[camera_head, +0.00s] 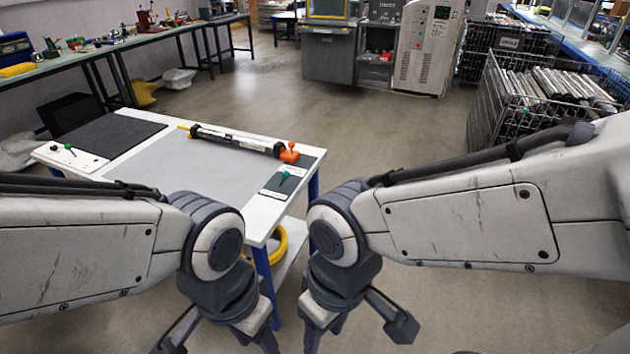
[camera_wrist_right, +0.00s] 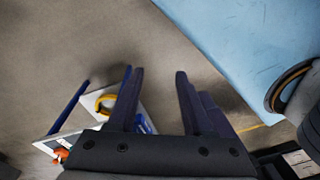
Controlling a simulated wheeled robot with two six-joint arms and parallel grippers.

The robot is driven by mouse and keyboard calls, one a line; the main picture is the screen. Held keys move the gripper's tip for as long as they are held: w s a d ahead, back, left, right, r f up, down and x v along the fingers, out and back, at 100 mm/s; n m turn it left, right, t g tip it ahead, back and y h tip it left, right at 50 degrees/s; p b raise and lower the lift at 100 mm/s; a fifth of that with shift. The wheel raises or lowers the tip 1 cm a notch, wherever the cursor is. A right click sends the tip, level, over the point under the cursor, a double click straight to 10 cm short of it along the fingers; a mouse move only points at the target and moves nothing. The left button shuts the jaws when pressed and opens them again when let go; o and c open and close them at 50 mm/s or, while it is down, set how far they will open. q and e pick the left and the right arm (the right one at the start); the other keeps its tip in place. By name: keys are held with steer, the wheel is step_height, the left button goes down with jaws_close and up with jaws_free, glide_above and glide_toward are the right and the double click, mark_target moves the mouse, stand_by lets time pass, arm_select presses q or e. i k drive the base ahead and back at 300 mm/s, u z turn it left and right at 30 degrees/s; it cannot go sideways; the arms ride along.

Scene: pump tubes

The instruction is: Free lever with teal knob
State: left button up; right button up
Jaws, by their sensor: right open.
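A small lever with a teal knob (camera_head: 285,175) stands on a plate (camera_head: 273,188) at the table's right front corner. A long pump tube (camera_head: 236,139) lies along the table's far edge. Its right end sits at an orange clamp (camera_head: 289,154) with an orange-red knob. A second lever with a green knob (camera_head: 68,147) is at the table's left end. My right gripper (camera_wrist_right: 158,98) is open and empty, low beside the table. My left gripper (camera_head: 262,340) hangs low in front of the table; its fingertips are cut off by the bottom edge.
The white table (camera_head: 258,228) has a grey mat (camera_head: 205,172) and a dark mat (camera_head: 108,136). A yellow hose coil (camera_head: 281,246) sits on its lower shelf. A wire crate of tubes (camera_head: 540,100) stands at right. Open floor lies behind the table.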

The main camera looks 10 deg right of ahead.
mark_target(285, 175)
steer(key=u, duration=0.6)
steer(key=i, duration=1.3)
steer(key=z, duration=0.45)
